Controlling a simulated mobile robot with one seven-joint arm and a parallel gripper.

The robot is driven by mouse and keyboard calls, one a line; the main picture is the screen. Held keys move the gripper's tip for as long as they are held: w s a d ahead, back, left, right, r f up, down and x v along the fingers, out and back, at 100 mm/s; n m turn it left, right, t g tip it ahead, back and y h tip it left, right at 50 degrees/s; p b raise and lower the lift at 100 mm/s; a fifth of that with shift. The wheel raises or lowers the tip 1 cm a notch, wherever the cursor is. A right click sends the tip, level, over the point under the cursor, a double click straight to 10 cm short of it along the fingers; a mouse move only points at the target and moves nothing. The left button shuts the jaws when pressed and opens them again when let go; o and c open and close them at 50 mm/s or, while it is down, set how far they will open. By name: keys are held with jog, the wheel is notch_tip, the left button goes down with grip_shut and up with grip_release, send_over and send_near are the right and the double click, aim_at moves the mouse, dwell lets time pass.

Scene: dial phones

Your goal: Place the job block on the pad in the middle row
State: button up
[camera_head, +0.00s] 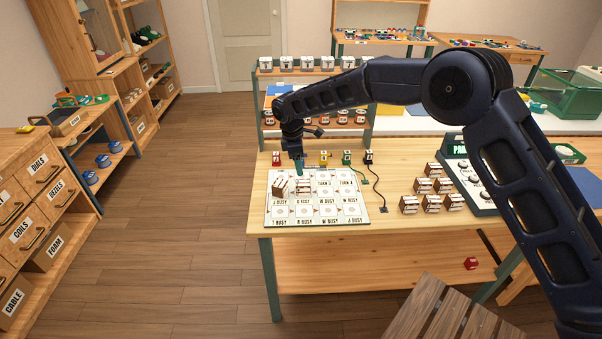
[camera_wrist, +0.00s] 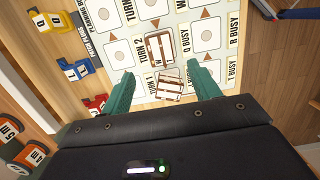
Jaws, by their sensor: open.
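A white board (camera_head: 330,217) with rows of square pads and printed labels lies at the left end of the wooden table. Two brown-and-white blocks, a left one (camera_head: 280,189) and a right one (camera_head: 303,188), are at its left part. I cannot tell which is the job block. In the wrist view one block (camera_wrist: 160,45) sits square on a pad beyond my fingertips; another (camera_wrist: 170,86), turned askew, shows between my fingers, apart from both. My gripper (camera_wrist: 160,76) is open with green fingers, pointing down over the board; its tips are partly hidden in the head view.
Small red (camera_head: 276,158), yellow (camera_head: 323,158), green (camera_head: 347,158) and black (camera_head: 369,157) items stand behind the board, some with cords. Several brown-and-white blocks (camera_head: 432,203) stand to the right, by a green stand (camera_head: 474,187). A shelf rack (camera_head: 367,100) rises behind.

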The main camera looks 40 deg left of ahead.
jog(key=shift+s+a+r, duration=0.1)
jog(key=shift+r, duration=0.9)
